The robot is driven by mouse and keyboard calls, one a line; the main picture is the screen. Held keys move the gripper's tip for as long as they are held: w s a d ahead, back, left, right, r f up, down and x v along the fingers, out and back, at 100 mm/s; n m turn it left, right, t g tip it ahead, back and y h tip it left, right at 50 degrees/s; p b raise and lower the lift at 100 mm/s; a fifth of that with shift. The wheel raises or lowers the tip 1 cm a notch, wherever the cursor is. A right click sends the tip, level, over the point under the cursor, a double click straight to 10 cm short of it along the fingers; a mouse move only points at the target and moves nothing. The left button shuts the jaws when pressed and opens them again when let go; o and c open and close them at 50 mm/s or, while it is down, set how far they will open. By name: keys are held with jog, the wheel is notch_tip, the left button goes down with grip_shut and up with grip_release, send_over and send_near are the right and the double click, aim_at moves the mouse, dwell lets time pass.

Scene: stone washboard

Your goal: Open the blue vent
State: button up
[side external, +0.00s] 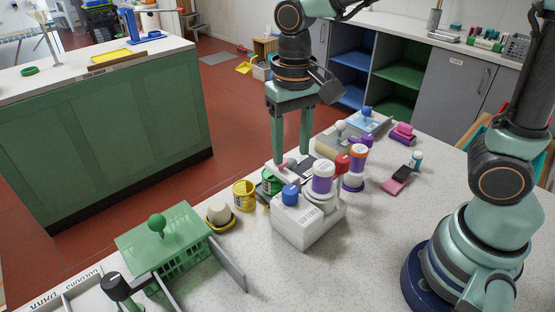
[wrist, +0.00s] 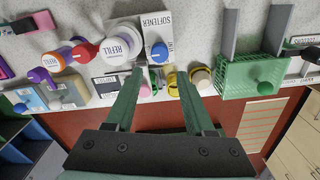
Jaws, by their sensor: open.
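A light-blue box with a blue knob (side external: 370,123) lies at the back of the worktop, and is the likely blue vent. It also shows at the left of the wrist view (wrist: 25,96). Its label is too small to read, and I cannot tell whether it is open or shut. My gripper (side external: 291,157) is open and points down, well to the left of and nearer than the light-blue box. In the wrist view its fingertips (wrist: 162,76) are apart, with a pink knob (wrist: 145,90) near the left finger. I see nothing held.
A white softener box (side external: 300,228) with another blue knob stands close in front of my gripper, with refill bottles (side external: 322,178) beside it. A green slotted box (side external: 180,245) and yellow tin (side external: 244,194) are to the left.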

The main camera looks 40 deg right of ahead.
aim_at(290, 189)
notch_tip(290, 189, down, 10)
jog(key=shift+f, duration=0.25)
jog(key=shift+c, duration=0.3)
grip_shut()
